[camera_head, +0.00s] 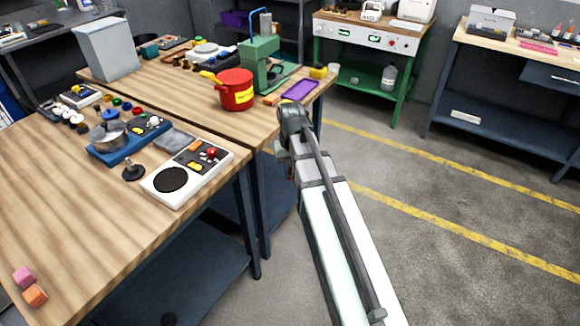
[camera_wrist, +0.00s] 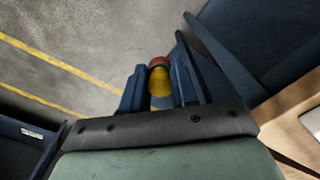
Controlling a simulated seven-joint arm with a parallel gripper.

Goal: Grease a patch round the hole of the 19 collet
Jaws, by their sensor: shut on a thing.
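In the wrist view my gripper (camera_wrist: 158,84) is shut on a yellow thing with a red end (camera_wrist: 160,82), held between its two blue fingers. Only part of this thing shows, so I cannot tell its full shape. Beneath it is grey floor. In the head view my arm reaches out past the right edge of the wooden tables, and its own links hide the fingers. I cannot pick out the 19 collet in either view; no number is readable.
The near wooden table (camera_head: 90,220) carries a white panel (camera_head: 215,160) with a black disc, a blue tray (camera_head: 128,148) with a metal pot (camera_head: 110,136), and small coloured parts. The far table holds a red pot (camera_head: 236,92), a green press (camera_head: 258,62) and a purple tray (camera_head: 300,90). Open floor lies right.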

